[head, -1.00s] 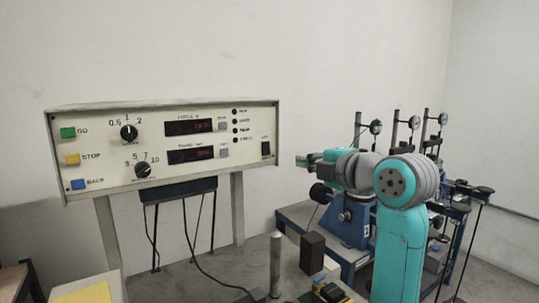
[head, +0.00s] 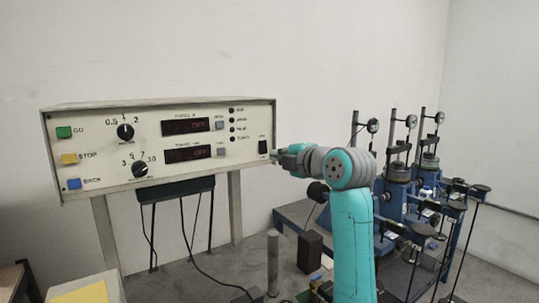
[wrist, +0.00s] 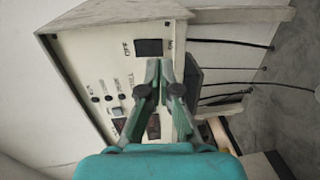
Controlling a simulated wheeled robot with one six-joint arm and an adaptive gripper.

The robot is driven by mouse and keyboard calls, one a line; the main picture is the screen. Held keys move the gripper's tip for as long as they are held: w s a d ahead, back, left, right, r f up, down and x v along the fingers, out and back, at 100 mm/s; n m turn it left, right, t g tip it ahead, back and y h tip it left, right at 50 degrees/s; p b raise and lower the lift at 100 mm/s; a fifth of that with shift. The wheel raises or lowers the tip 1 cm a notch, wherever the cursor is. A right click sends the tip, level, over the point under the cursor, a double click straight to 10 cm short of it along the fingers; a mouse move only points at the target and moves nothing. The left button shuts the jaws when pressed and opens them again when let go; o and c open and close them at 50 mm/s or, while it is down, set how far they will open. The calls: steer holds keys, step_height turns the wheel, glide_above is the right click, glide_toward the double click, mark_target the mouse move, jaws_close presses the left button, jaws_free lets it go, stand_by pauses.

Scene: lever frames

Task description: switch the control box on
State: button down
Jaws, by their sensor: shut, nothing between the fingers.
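The control box (head: 160,150) is a cream panel on legs at the left of the head view. Its black power switch (head: 263,147) is at the panel's right end and also shows in the wrist view (wrist: 148,48), beside the letters OFF. My gripper (head: 277,155) is at the panel's right edge, close to the switch. In the wrist view my gripper (wrist: 163,62) is shut and empty, its tips just below the switch in the picture. I cannot tell whether they touch the panel. Two red displays (head: 187,154) show small text I cannot read surely.
The panel also carries green, yellow and blue buttons (head: 69,158) and two black knobs (head: 125,131). Cables (head: 183,235) hang below the box. Blue test rigs with dial gauges (head: 400,175) stand at the right. A grey post (head: 273,262) and a dark block (head: 310,252) are below.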

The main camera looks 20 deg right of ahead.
mark_target(264, 154)
steer(key=shift+x, duration=2.05)
steer(key=shift+w+a+f, duration=0.1)
steer(key=shift+w, duration=0.2)
steer(key=shift+s, duration=0.1)
